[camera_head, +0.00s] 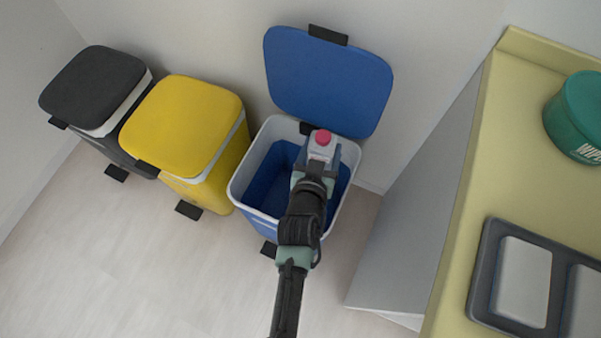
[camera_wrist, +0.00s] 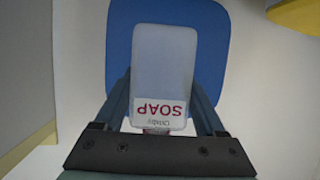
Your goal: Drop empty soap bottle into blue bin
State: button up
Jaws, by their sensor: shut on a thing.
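The blue bin (camera_head: 239,187) stands with its blue lid (camera_head: 328,82) raised against the wall. The soap bottle (camera_head: 332,151) is pale and translucent with a red cap. My gripper (camera_head: 314,172) is shut on it, and both appear over the bin's opening in the head view. How high they are above the rim I cannot tell. In the wrist view the bottle (camera_wrist: 165,75) lies between my two fingers (camera_wrist: 162,105), its "SOAP" label upside down, with the blue lid (camera_wrist: 215,50) behind it. My arm hides part of the bin's front.
A yellow bin (camera_head: 183,125) and a dark grey bin (camera_head: 93,85), both with lids closed, stand to the left. A yellow-topped counter (camera_head: 451,240) on the right holds a green wipes tub (camera_head: 577,118) and a grey tray (camera_head: 483,275). The floor at lower left is clear.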

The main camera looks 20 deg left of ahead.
jog(key=w+a+f+b, duration=0.2)
jog(key=a+f+b, duration=0.1)
jog(key=f+b, duration=0.4)
jog(key=w+a+f+b, duration=0.2)
jog(key=a+f+b, duration=0.1)
jog(key=f+b, duration=0.5)
jog(key=shift+a+f+n+y+b, duration=0.25)
jog(key=shift+n+y+b, duration=0.15)
jog(key=shift+b, duration=0.05)
jog(key=o, duration=1.3)
jog(key=p+v, duration=0.4)
jog(key=v, duration=0.9)
jog(key=shift+w+r, duration=0.1)
jog(key=shift+r, duration=0.05)
